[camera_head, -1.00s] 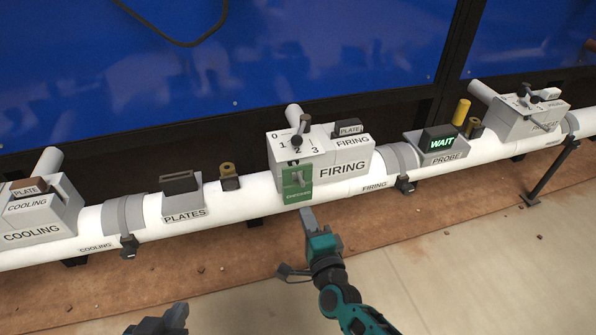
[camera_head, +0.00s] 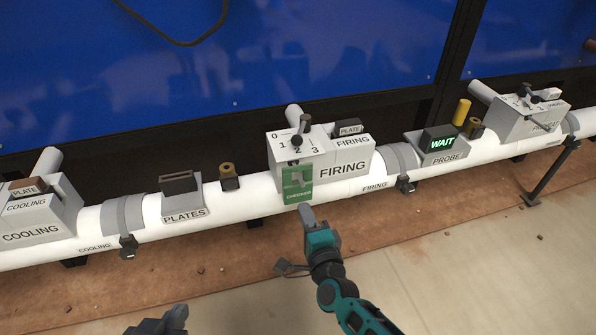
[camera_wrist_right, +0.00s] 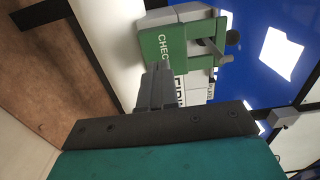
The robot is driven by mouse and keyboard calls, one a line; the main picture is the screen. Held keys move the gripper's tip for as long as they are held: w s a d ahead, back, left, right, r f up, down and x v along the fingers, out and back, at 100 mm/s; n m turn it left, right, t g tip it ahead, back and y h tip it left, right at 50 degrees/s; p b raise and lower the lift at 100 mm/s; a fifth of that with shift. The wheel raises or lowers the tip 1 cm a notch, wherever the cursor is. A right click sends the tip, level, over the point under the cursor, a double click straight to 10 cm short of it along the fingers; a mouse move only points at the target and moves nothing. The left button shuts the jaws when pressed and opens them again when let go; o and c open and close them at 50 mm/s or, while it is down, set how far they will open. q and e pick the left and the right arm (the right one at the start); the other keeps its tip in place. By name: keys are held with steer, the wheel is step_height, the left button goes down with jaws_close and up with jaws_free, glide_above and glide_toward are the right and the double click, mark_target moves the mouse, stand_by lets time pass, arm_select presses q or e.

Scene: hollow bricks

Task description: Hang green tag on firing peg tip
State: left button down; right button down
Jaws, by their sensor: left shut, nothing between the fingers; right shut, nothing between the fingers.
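The green tag (camera_head: 299,193), lettered CHECKED, is upright against the front of the FIRING box (camera_head: 343,166). A grey peg (camera_head: 297,176) shows at the opening in its upper part; I cannot tell how far the tag sits along it. My right gripper (camera_head: 305,209) is shut and empty, its tips just below the tag's lower edge. In the right wrist view the shut fingers (camera_wrist_right: 157,78) point at the tag (camera_wrist_right: 153,48), touching or very close to it. My left gripper (camera_head: 176,317) is shut and empty at the bottom edge, partly cut off.
The white pipe (camera_head: 248,192) runs across the scene, carrying the COOLING box (camera_head: 38,220), PLATES holder (camera_head: 183,197) and PROBE unit (camera_head: 440,145) reading WAIT. A lever (camera_head: 302,127) stands on the FIRING box. The floor in front of the pipe is mostly clear.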

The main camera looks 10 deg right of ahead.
mark_target(299, 197)
steer(key=shift+w+b, duration=0.5)
steer(key=shift+w, duration=1.1)
stand_by(1.1)
steer(key=shift+s, duration=0.75)
stand_by(4.5)
